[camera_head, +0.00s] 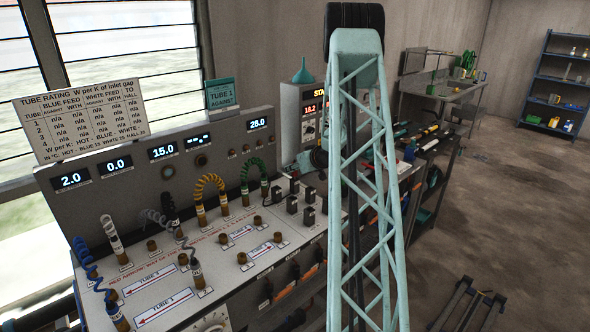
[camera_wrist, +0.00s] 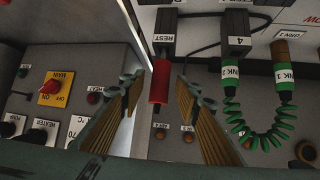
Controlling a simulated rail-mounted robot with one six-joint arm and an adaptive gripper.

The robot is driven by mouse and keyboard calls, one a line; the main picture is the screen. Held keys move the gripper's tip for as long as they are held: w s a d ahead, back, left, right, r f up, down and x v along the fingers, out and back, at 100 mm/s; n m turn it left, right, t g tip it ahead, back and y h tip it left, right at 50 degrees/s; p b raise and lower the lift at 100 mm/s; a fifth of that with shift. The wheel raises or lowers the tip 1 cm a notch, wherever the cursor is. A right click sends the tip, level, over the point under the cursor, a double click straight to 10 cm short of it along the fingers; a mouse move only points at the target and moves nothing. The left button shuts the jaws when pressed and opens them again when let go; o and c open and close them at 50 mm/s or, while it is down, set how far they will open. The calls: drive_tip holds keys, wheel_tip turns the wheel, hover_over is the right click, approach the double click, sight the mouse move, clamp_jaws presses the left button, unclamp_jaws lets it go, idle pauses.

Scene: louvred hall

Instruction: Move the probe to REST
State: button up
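A red cylinder (camera_wrist: 161,82), which looks like the probe's handle, shows in the wrist view. It stands in line with the black block labelled REST (camera_wrist: 168,38); I cannot tell whether it is seated there. My gripper (camera_wrist: 159,86) is open, with one finger on each side of the red cylinder and a visible gap on both sides. A dark cable runs near the REST block to a neighbouring black block labelled 4 (camera_wrist: 237,42). In the head view, my lattice arm hides the gripper, and I cannot make out the probe there.
A green coiled link (camera_wrist: 262,136) lies close on the right in the wrist view. A yellow-plated main switch (camera_wrist: 56,88) is at left. The head view shows the sloped panel (camera_head: 150,185) with coiled links, several small black blocks (camera_head: 292,205), and a workbench (camera_head: 455,90) behind.

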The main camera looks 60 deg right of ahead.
wheel_tip(320, 180, up, 6)
drive_tip(key=s+a+p, duration=0.1)
drive_tip(key=s+p, duration=0.2)
drive_tip(key=p, duration=0.1)
drive_tip(key=shift+a, duration=0.2)
drive_tip(key=shift+r, duration=0.15)
idle(0.5)
drive_tip(key=v, duration=1.1)
drive_tip(key=shift+s+a+r, duration=0.15)
drive_tip(key=shift+s+r, duration=0.05)
drive_tip(key=shift+s, duration=0.1)
drive_tip(key=shift+a, duration=0.1)
idle(1.6)
